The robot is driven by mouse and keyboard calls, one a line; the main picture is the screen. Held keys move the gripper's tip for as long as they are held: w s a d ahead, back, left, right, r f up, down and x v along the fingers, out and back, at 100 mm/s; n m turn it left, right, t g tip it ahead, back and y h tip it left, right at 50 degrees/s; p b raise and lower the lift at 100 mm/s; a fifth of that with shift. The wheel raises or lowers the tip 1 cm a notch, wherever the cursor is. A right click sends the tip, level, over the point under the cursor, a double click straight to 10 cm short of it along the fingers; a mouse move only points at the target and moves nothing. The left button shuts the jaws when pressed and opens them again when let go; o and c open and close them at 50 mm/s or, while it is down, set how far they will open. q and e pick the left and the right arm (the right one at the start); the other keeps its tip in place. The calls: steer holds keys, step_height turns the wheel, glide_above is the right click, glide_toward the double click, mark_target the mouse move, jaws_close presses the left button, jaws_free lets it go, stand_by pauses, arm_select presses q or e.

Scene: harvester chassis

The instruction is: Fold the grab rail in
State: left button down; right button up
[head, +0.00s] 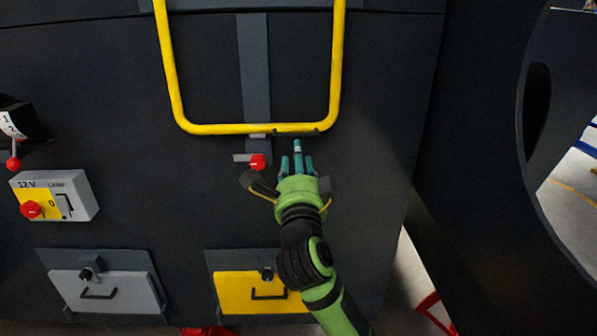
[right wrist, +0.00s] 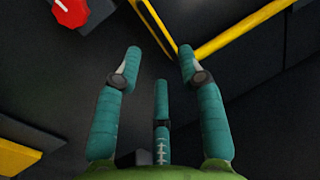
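The yellow grab rail (head: 230,129) is a U-shaped tube on the dark chassis panel, at the top of the head view. My right gripper (head: 298,152) has teal fingers and a green palm. It is just below the lower bar, near the dark section. In the right wrist view its fingers (right wrist: 160,70) are spread with nothing between them. It appears apart from the rail. My left gripper is not in view.
A red knob (head: 258,161) on a small grey latch sits just left of my right fingers. A 12 V switch box (head: 80,196) and a lever with a red ball (head: 13,163) are at left. Grey (head: 125,300) and yellow (head: 235,292) hatches are below.

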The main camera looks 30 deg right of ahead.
steer(key=v, duration=0.3)
steer(key=shift+s+a, duration=0.15)
steer(key=shift+s, duration=0.1)
steer(key=shift+f, duration=0.1)
